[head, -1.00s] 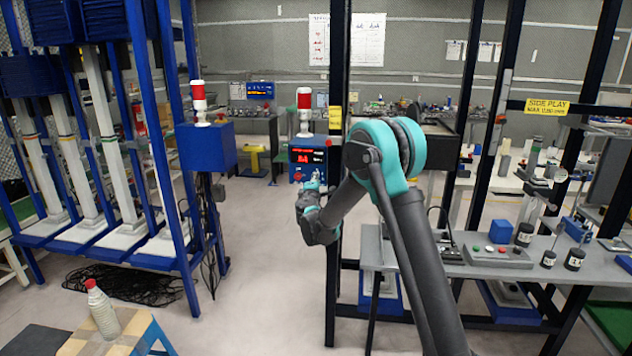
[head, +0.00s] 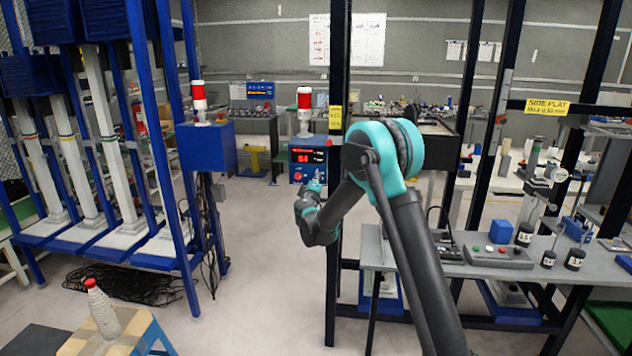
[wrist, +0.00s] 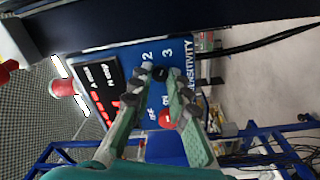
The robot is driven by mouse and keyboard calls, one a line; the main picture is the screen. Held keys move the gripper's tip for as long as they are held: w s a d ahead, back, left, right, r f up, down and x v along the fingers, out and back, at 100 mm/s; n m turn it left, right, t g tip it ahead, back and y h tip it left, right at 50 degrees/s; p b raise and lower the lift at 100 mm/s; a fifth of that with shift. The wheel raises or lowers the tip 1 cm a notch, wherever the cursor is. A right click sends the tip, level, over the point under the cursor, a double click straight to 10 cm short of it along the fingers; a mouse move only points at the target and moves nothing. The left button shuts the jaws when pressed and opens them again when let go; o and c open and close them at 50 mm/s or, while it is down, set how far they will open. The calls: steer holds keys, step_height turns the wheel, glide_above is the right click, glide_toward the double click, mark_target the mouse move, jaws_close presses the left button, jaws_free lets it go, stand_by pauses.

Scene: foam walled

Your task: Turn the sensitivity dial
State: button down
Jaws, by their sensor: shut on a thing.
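The blue control box (head: 312,150) with a dark panel and red lit digits stands beside the dark post in the head view, a red and white lamp on top. In the wrist view its face (wrist: 180,50) appears sideways, marked SENSITIVITY, with 2 and 3 printed near the dial. The black sensitivity dial (wrist: 160,73) sits between my fingertips and is partly hidden by them. My gripper (wrist: 161,80) is shut on the dial. A red round button (wrist: 165,119) shows between the fingers, below the dial. In the head view my gripper (head: 313,188) is at the box's front.
A dark upright post (head: 339,90) stands right beside my forearm. A grey bench (head: 480,265) with a button box and weights is on the right. Blue racks (head: 160,130) stand on the left, and a bottle (head: 103,305) is on a stool. Open floor lies between.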

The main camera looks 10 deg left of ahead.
steer(key=c, duration=1.5)
jaws_free()
steer(key=shift+o, duration=0.2)
steer(key=shift+s, duration=0.1)
steer(key=s, duration=1.2)
steer(key=shift+f, duration=0.3)
